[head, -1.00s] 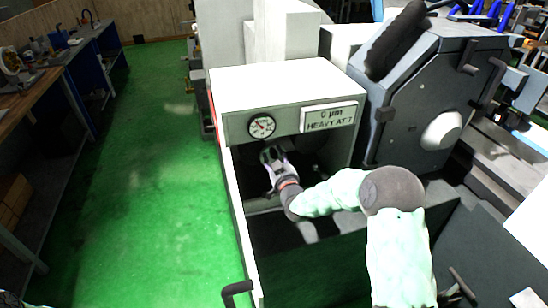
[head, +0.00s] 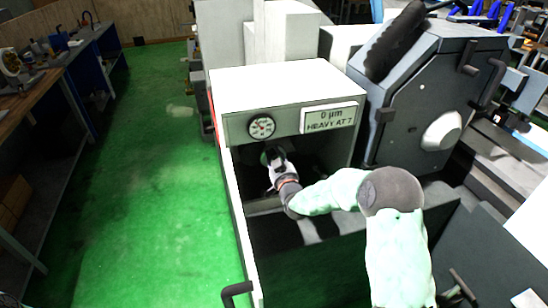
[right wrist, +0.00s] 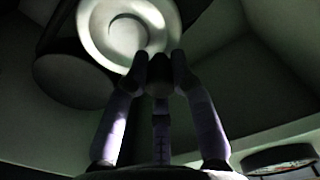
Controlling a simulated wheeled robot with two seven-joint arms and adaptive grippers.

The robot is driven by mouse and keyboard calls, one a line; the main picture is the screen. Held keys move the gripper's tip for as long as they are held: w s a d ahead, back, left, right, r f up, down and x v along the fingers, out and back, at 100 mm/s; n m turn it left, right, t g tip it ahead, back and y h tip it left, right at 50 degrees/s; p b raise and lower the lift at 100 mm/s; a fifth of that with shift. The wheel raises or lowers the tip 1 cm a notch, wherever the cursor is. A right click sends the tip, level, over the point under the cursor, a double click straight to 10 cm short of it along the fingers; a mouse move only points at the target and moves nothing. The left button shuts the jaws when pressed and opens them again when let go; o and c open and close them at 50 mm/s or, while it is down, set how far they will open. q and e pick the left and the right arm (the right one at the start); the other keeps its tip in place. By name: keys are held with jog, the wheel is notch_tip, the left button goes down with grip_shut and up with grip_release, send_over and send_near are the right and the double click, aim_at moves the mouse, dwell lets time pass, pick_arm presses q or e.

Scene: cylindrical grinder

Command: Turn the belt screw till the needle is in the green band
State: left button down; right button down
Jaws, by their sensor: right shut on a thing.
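The round gauge (head: 262,127) sits on the front of the white housing, above an open dark recess. Its needle is too small to read against the coloured band. My right gripper (head: 272,155) reaches into the recess below the gauge. In the right wrist view its fingers (right wrist: 160,68) meet in front of a pale round disc (right wrist: 108,30). They are shut on what I take to be the belt screw, which the fingertips mostly hide. My left gripper is not in view.
The recess has a side wall at the left and a low front panel. A grey machine head (head: 430,90) stands at the right. Green floor (head: 150,200) lies open at the left, before a workbench (head: 50,85).

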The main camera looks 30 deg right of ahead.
jog(key=m+b, duration=0.2)
jog(key=d+f+m+b, duration=0.1)
jog(key=m+b, duration=0.1)
jog(key=shift+s+f, duration=0.1)
jog(key=shift+s, duration=0.1)
jog(key=shift+s+d+f+m+b, duration=0.1)
jog(key=shift+d+m+b, duration=0.15)
jog(key=shift+m+b, duration=0.7)
jog(key=shift+s+d+f+m+b, duration=0.1)
jog(key=shift+d+m+b, duration=0.1)
jog(key=shift+m+b, duration=0.7)
jog(key=c, duration=1.2)
grip_release()
jog(key=shift+o, duration=0.7)
jog(key=shift+w+r, duration=0.15)
jog(key=shift+r, duration=0.1)
jog(key=shift+d+r, duration=0.1)
jog(key=shift+r, duration=0.05)
